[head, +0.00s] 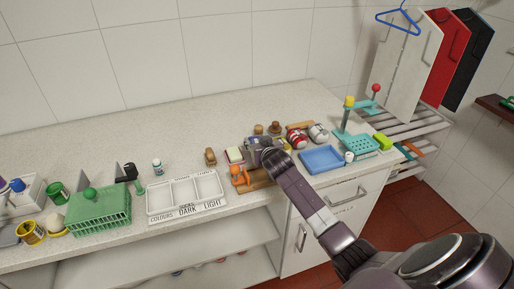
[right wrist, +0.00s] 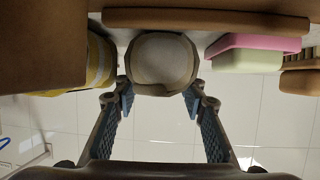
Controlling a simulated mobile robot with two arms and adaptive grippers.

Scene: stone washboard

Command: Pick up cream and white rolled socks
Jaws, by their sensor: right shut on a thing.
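The cream and white rolled socks (right wrist: 160,62) show in the right wrist view as a rounded bundle, pale in the middle with a darker tan rim. My right gripper (right wrist: 158,98) is shut on them, its blue-padded fingers at the two sides of the bundle. In the head view my right gripper (head: 264,150) is over the back right part of the counter and hides the bundle. My left gripper is in neither view.
Red and white rolled socks (head: 297,139) and grey-white ones (head: 319,132) lie to the right. A blue tray (head: 321,159), a three-part white sorting tray (head: 160,203) and a green basket (head: 100,214) stand on the counter (head: 130,145). A pink and pale green block (right wrist: 262,43) is close by.

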